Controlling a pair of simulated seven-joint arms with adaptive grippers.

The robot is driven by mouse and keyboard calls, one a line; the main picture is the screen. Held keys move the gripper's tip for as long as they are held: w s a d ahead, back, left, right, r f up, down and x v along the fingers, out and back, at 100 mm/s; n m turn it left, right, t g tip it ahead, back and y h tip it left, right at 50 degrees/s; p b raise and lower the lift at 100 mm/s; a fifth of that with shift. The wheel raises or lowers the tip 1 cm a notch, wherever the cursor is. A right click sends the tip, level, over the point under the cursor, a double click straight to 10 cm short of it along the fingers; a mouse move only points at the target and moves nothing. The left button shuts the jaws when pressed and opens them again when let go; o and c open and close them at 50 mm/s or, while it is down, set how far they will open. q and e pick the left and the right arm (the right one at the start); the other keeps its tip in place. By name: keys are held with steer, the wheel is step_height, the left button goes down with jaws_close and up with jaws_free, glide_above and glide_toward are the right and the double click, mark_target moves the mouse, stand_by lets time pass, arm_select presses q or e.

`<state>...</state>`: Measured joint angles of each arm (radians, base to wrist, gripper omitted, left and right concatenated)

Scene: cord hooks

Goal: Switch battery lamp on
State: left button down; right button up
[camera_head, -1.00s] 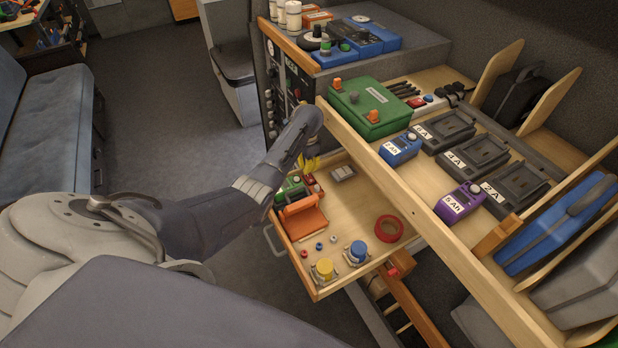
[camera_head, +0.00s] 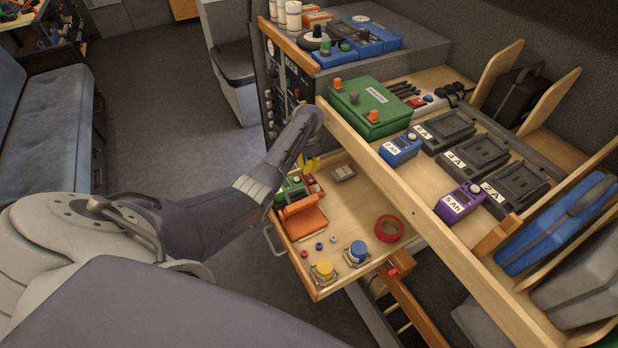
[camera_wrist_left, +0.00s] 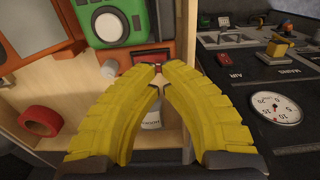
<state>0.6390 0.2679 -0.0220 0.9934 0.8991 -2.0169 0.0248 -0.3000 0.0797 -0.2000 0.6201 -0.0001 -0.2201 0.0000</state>
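I cannot tell for sure which part is the battery lamp or its switch. A dark switch panel (camera_wrist_left: 252,60) stands at the right of the left wrist view, with toggles, a yellow-topped switch (camera_wrist_left: 277,48), labels reading MAINS and AIR, and a round white gauge (camera_wrist_left: 276,107). Its face shows edge-on in the head view (camera_head: 284,85). My left gripper (camera_wrist_left: 157,72) has yellow ribbed fingers with the tips together, left of the panel and apart from its switches. Its yellow fingers show over the drawer's back end in the head view (camera_head: 309,164). My right gripper is out of view.
An open wooden drawer (camera_head: 340,215) holds a green device (camera_wrist_left: 110,24), an orange item (camera_head: 303,220), a red tape roll (camera_head: 389,229), and yellow (camera_head: 324,269) and blue (camera_head: 357,252) buttons. The shelf above bears a green box (camera_head: 370,105), chargers and labelled batteries. Open floor lies left.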

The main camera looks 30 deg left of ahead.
mark_target(308, 175)
arm_select(q)
steer(key=shift+f, duration=1.9)
stand_by(1.2)
steer(key=shift+r, duration=3.5)
